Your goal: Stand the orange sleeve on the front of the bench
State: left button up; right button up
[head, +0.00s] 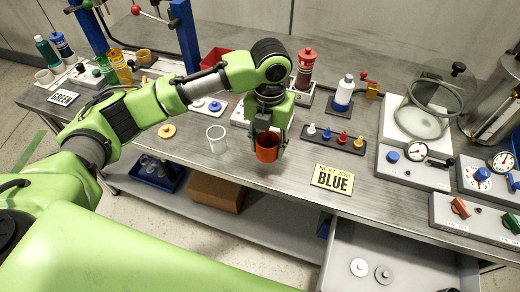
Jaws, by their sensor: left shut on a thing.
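The orange sleeve (267,154) is an open-topped, cup-like piece near the front edge of the bench (225,172), around the middle of the head view. My left gripper (268,133) points down from above and is shut on the sleeve, with its fingers around the upper part. The sleeve looks upright. I cannot tell whether its bottom touches the bench top or hangs just above it. My right gripper is not in view.
A clear cup (216,141) stands left of the sleeve, and a yellow "NEXT JOB BLUE" card (332,178) lies to its right. A plate with several coloured nozzles (336,138) is behind the card. An open drawer (400,250) juts out at the front right.

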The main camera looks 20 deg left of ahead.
aim_at(261, 153)
pick_arm(q)
jog(key=shift+w+a+f, duration=0.25)
jog(key=shift+a+f, duration=0.15)
jog(key=shift+f, duration=0.15)
jog(key=shift+w+a+f, duration=0.2)
jog(key=shift+a+f, duration=0.2)
jog(key=shift+f, duration=0.15)
jog(key=f, duration=0.1)
jog(key=f+p, duration=0.1)
jog(key=f, duration=0.1)
jog(key=shift+w+a, duration=0.1)
jog(key=shift+a, duration=0.2)
jog(key=shift+f, duration=0.4)
jog(key=shift+f, duration=0.1)
jog(key=o, duration=0.9)
jog(key=shift+c, duration=0.2)
notch_tip(261, 153, up, 12)
jog(key=shift+r+b, duration=0.15)
jog(key=shift+b, duration=0.7)
